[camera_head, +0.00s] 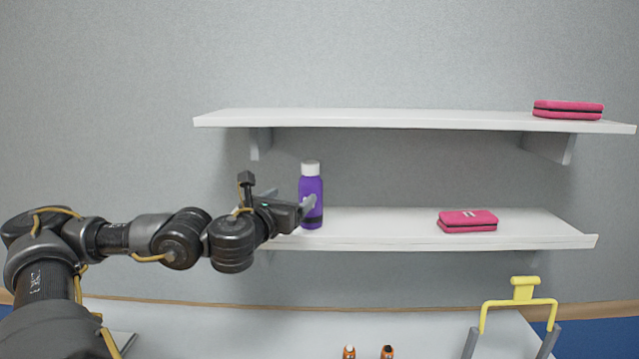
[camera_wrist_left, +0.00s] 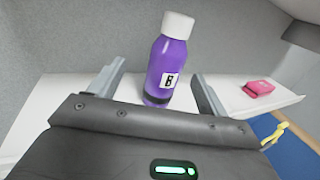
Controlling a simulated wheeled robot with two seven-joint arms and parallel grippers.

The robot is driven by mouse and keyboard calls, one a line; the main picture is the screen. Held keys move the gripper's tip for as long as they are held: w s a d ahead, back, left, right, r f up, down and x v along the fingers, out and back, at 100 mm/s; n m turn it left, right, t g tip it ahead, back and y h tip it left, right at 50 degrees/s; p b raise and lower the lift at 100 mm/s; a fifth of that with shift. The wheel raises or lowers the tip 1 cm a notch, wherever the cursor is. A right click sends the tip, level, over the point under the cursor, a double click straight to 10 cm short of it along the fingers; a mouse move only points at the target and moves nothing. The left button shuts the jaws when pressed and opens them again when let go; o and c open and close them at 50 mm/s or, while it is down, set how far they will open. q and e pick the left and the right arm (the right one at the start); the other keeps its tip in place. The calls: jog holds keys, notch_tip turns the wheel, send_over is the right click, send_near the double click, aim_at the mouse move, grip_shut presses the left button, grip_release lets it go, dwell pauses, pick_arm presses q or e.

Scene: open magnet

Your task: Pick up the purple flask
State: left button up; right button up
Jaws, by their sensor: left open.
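The purple flask (camera_head: 311,196) with a white cap stands upright at the left part of the lower shelf. In the left wrist view the flask (camera_wrist_left: 167,62) shows a white label with a letter B, and it sits ahead of and between the two fingers. My left gripper (camera_head: 292,201) is open and level with the flask, its fingers reaching toward it from the left. In the left wrist view the left gripper (camera_wrist_left: 160,90) has a gap on each side of the flask. Whether either finger touches it cannot be told. My right gripper is not in view.
The lower white shelf (camera_head: 400,243) also bears a pink case (camera_head: 467,221) to the right. The upper shelf (camera_head: 380,119) hangs above the flask and holds another pink case (camera_head: 568,109). Below are a yellow-handled item (camera_head: 522,291) and two small orange-and-black items (camera_head: 387,352).

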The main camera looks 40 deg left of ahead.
aim_at(306, 191)
pick_arm(q)
jog(key=shift+d+f+m+h, duration=0.4)
jog(key=shift+d+f+m, duration=0.35)
jog(key=shift+m, duration=0.15)
jog(key=shift+r, duration=0.3)
jog(key=shift+n, duration=0.7)
jog(key=x, duration=0.3)
jog(key=r+b+x, duration=0.1)
jog(key=x, duration=0.1)
jog(key=shift+w+a, duration=0.1)
jog(key=shift+w, duration=0.15)
jog(key=shift+w+a, duration=0.15)
jog(key=shift+w, duration=0.1)
jog(key=x, duration=0.5)
jog(key=shift+a+r, duration=0.1)
jog(key=shift+r, duration=0.05)
jog(key=shift+s+r, duration=0.15)
jog(key=shift+s, duration=0.1)
jog(key=shift+c, duration=0.7)
jog(key=c, duration=0.9)
jog(key=shift+c, duration=0.9)
